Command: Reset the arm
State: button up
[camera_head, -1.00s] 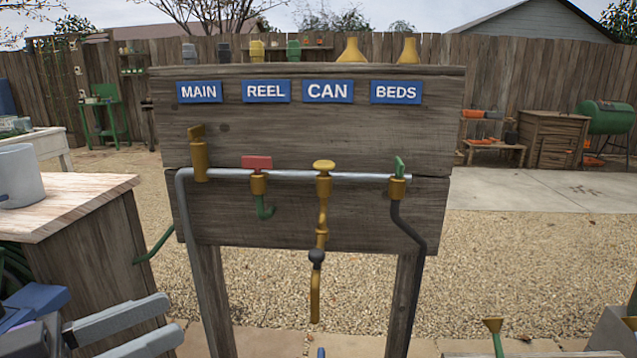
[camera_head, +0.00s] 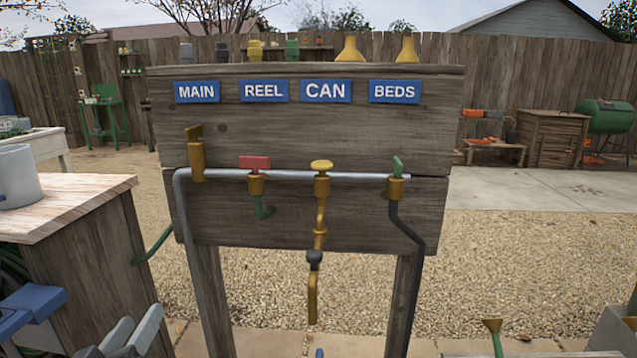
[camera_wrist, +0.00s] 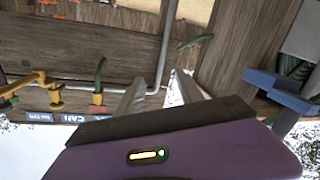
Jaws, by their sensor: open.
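My gripper (camera_head: 138,320) is low at the left in the head view, in front of the tap board and partly cut off by the bottom edge. In the wrist view its two grey fingers (camera_wrist: 157,82) stand apart with nothing between them. The wooden board (camera_head: 400,130) carries a grey pipe (camera_head: 290,174) with a red-handled tap (camera_head: 256,165), a yellow tap (camera_head: 321,168) and a green-handled tap (camera_head: 397,168). A brass lever valve (camera_head: 196,155) is at the pipe's left end. The wrist view shows the board upside down beyond the fingers, with part of the taps.
A wooden bench (camera_head: 90,260) with a grey pot (camera_head: 17,178) stands at the left. A blue object (camera_head: 36,300) is below it, close to my gripper. Gravel (camera_head: 520,260) lies open to the right of the board. A fence (camera_head: 530,75) closes the back.

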jog(key=s+d+f+n+g+y, duration=0.1)
jog(key=s+d+f+n+y, duration=0.2)
jog(key=d+f, duration=0.5)
jog(key=s+d+f+n+g+y, duration=0.1)
jog(key=s+d+f+y, duration=0.35)
jog(key=d+f, duration=0.3)
jog(key=s+d+r+m+h, duration=0.1)
jog(key=s+d+m+h, duration=0.85)
jog(key=s+d, duration=2.1)
notch_tip(320, 180, up, 24)
jog(key=w+d+p, duration=0.1)
jog(key=d+p, duration=0.1)
jog(key=p, duration=2.1)
jog(key=shift+f, duration=0.2)
